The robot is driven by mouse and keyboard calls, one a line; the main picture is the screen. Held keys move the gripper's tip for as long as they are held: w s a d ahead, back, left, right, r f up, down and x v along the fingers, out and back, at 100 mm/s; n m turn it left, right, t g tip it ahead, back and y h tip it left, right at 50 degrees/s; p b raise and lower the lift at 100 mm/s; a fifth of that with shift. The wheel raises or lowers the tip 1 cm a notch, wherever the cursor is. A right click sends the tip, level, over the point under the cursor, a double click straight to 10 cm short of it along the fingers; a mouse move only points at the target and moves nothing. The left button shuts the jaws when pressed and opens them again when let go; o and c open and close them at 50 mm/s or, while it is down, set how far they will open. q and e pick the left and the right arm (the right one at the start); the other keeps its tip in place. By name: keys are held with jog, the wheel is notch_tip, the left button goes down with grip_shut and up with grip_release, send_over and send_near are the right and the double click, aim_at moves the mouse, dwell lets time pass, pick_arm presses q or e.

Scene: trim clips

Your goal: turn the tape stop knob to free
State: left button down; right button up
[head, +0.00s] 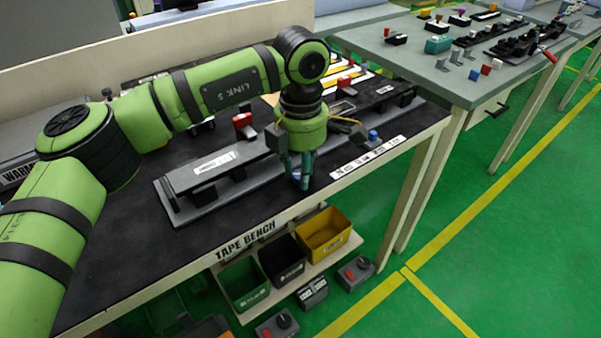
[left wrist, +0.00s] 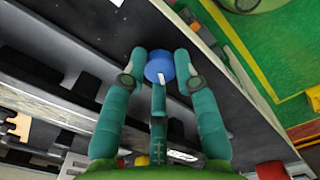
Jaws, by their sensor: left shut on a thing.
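The tape stop knob is a round blue knob (left wrist: 159,65) near the front edge of the tape bench (head: 120,255). In the left wrist view a white pointer mark shows on it, aimed down and slightly right in the picture. My left gripper (left wrist: 160,70) has its teal fingertips on both sides of the knob and is shut on it. In the head view my left gripper (head: 299,183) points straight down at the bench's front edge and hides most of the knob. My right gripper is in neither view.
A long grey fixture (head: 215,168) lies left of the gripper. A second blue knob (head: 373,135) and a white label strip (head: 367,157) lie to its right. A red part (head: 243,121) stands behind. Green, black and yellow bins (head: 325,232) sit below the bench edge.

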pick_arm(q)
jog(key=shift+m, duration=1)
jog(key=m+b, duration=0.1)
jog(key=m, duration=0.1)
jog(key=shift+m, duration=3.3)
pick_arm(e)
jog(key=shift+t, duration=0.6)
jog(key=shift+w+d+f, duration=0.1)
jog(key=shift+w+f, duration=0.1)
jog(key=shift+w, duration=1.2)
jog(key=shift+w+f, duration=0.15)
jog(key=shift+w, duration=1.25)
pick_arm(q)
jog(key=shift+m, duration=0.3)
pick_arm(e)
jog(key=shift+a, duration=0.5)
pick_arm(q)
jog(key=c, duration=1.2)
grip_release()
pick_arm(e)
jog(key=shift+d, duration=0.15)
